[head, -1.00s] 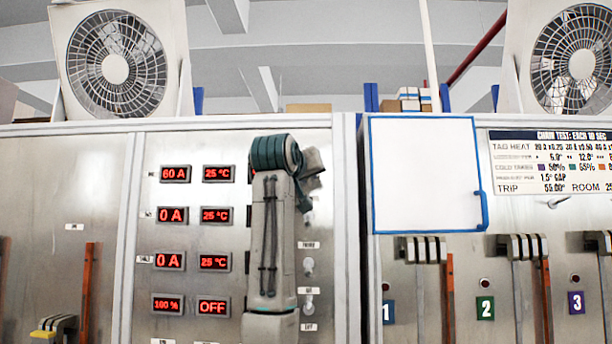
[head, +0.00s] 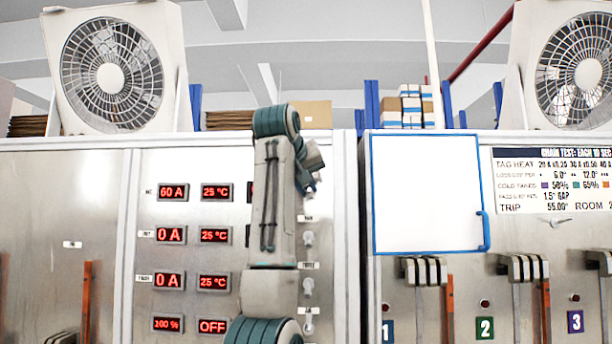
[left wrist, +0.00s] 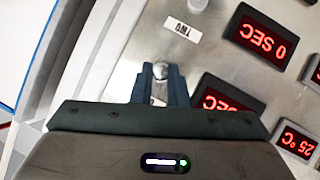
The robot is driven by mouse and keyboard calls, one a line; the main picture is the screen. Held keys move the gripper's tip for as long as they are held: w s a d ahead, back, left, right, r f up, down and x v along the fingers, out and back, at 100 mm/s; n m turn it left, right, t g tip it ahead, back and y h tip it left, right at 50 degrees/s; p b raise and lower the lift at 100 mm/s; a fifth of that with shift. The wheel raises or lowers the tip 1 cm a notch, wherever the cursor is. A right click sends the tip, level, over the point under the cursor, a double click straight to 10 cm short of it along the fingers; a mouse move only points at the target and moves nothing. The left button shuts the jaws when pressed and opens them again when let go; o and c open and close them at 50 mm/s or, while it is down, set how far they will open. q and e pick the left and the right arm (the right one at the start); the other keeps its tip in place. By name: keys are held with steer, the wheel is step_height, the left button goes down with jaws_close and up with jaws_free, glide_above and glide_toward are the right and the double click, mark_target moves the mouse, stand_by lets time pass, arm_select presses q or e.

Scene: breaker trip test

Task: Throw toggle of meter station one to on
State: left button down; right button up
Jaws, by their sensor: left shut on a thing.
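The toggle in my left gripper (left wrist: 160,72) is a small metal lever (left wrist: 160,69) on the panel, in the left wrist view. The two fingers are shut on it, one at each side. A pale label lies between the fingers, mostly hidden, and cannot be read. A label reading TWO (left wrist: 182,30), upside down in this view, sits close by with another toggle (left wrist: 197,4) beyond it. In the head view my left arm covers part of the meter panel (head: 145,200), and its gripper is small and partly hidden there. My right gripper is not in view.
Red displays (head: 172,235) show 60 A, 0 A, 25 °C, 100 % and OFF. More toggles (head: 308,286) run down the panel beside my arm. A blue-edged white board (head: 425,190) and several breaker levers (head: 423,270) are on the right. Fans (head: 110,75) stand on top.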

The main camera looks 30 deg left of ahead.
arm_select(q)
steer(key=shift+w+a+r+n+g+h+p, duration=0.1)
steer(key=shift+r+g+h, duration=0.2)
steer(key=shift+g, duration=0.35)
steer(key=shift+w+r+n+g+h+p, duration=0.15)
steer(key=shift+r+g+h, duration=0.15)
steer(key=shift+g, duration=0.3)
steer(key=shift+w+a+r+n+g+h+p, duration=0.1)
steer(key=shift+r+g+h, duration=0.15)
steer(key=shift+g, duration=0.4)
steer(key=c, duration=1.4)
jaws_free()
steer(key=shift+a, duration=0.1)
steer(key=shift+c, duration=0.2)
steer(key=v, duration=1)
steer(key=shift+s+r+b, duration=0.15)
steer(key=shift+r+b, duration=0.25)
